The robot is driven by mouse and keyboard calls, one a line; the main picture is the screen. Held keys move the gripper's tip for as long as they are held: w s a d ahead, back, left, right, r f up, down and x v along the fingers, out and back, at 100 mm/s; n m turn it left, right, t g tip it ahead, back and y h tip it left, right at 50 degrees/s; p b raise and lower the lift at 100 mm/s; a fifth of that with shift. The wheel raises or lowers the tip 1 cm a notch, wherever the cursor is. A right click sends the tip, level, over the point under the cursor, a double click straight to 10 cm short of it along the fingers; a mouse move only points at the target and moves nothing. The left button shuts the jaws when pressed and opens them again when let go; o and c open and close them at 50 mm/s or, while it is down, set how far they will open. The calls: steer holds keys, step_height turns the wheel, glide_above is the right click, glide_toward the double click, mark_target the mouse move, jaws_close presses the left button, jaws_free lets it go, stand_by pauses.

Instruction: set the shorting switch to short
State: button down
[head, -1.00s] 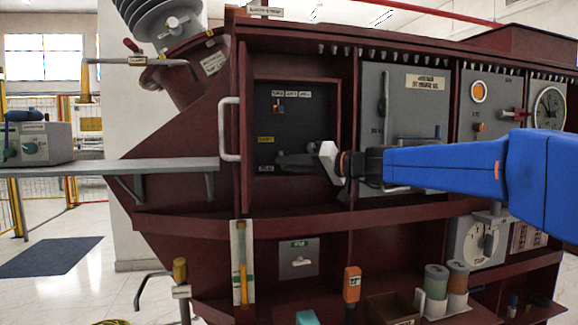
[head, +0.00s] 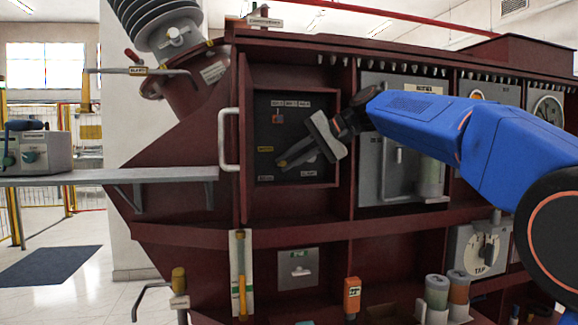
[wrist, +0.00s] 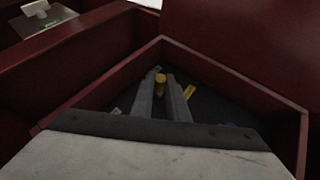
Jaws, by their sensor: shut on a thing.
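The recessed dark switch panel (head: 292,108) is in the left bay of the dark red cabinet, with small labels at its top and bottom and a yellow label (head: 265,149) at left. My gripper (head: 283,163) reaches into this recess from the right, its fingers angled down and left at the panel's lower part. In the wrist view my gripper (wrist: 160,88) is shut on a small yellow-tipped handle (wrist: 160,78), apparently the shorting switch's. The fingers hide most of the handle and its base. I cannot read which position it points to.
The recess has raised red side walls close around my fingers. A white grab handle (head: 228,140) stands out just left of it. A grey panel (head: 385,165) with a lever is to the right, and a grey shelf (head: 110,175) runs to the left.

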steer(key=shift+w+a+r+m+g+h, duration=0.1)
steer(key=shift+w+r+m+g+h, duration=0.1)
steer(key=shift+r+m+g+h, duration=0.3)
steer(key=shift+w+r+m+g, duration=0.15)
steer(key=shift+m+g, duration=0.15)
steer(key=shift+g, duration=0.4)
steer(key=c, duration=2)
jaws_free()
steer(key=shift+r, duration=0.1)
